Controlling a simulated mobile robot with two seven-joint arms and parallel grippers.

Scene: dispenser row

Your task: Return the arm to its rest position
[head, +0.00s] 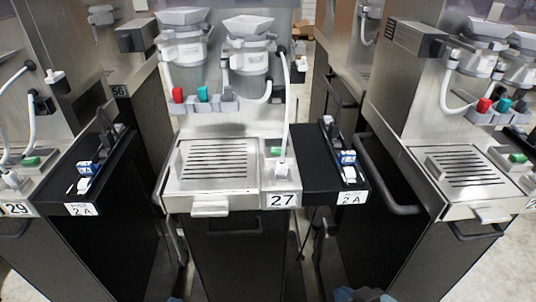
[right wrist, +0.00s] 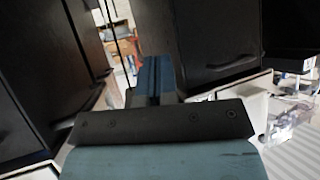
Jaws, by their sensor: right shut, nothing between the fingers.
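My right gripper (head: 362,294) shows only as blue-grey parts at the bottom edge of the head view, below and in front of the station labelled 27. In the right wrist view its blue fingers (right wrist: 154,75) are together and hold nothing. They are apart from the dark cabinets around them. My left gripper is not in view.
Station 27 (head: 230,203) stands in the middle with a slotted tray (head: 216,160). A black side shelf (head: 313,170) with small blue-and-white items is to its right. Station 29 (head: 16,209) is at left, and another station (head: 462,190) with a dark handle (head: 382,180) at right.

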